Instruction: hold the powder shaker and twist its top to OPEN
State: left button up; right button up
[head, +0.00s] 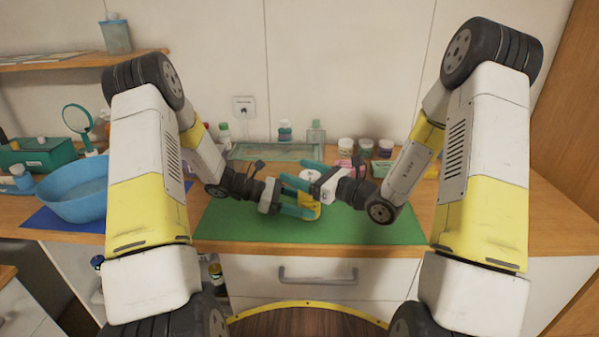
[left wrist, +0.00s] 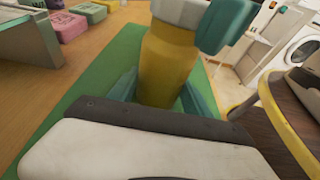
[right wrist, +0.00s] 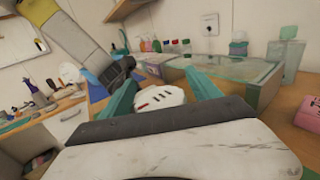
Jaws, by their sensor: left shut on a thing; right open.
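The powder shaker has a yellow body (head: 311,211) and a white top (head: 309,175). It is held above the green mat (head: 230,222). My left gripper (head: 308,206) is shut on the yellow body, with teal fingers on both sides in the left wrist view (left wrist: 160,90). The shaker body (left wrist: 168,65) looks close to upright there. My right gripper (head: 298,174) is open, its fingers on either side of the white top. In the right wrist view the top (right wrist: 160,97), with dark slots and a red mark, sits between the spread fingers; contact is unclear.
A blue bowl (head: 75,190) stands at the left on a blue mat. A glass tray (head: 275,152) lies behind the green mat, with bottles near the wall. Several jars (head: 365,147) and a pink block (right wrist: 318,115) are at the back right. The green mat's front is clear.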

aim_at(310, 178)
jog(key=c, duration=1.4)
jog(key=shift+a+n+g, duration=0.1)
jog(key=shift+n+g, duration=0.2)
jog(key=shift+g, duration=0.1)
jog(key=shift+s+d+r+n+g+h, duration=0.1)
jog(key=shift+s+n+g+h, duration=0.6)
jog(key=shift+n+g, duration=2.6)
jog(key=shift+s+d+f+n+g+h, duration=0.15)
jog(key=shift+s+n+g+h, duration=0.5)
jog(key=shift+n+g, duration=2.65)
jog(key=shift+s+d+r+n+g+h, duration=0.15)
jog(key=shift+s+n+g+h, duration=0.7)
jog(key=shift+g, duration=4.15)
jog(key=shift+s+n, duration=0.1)
jog(key=shift+n, duration=0.75)
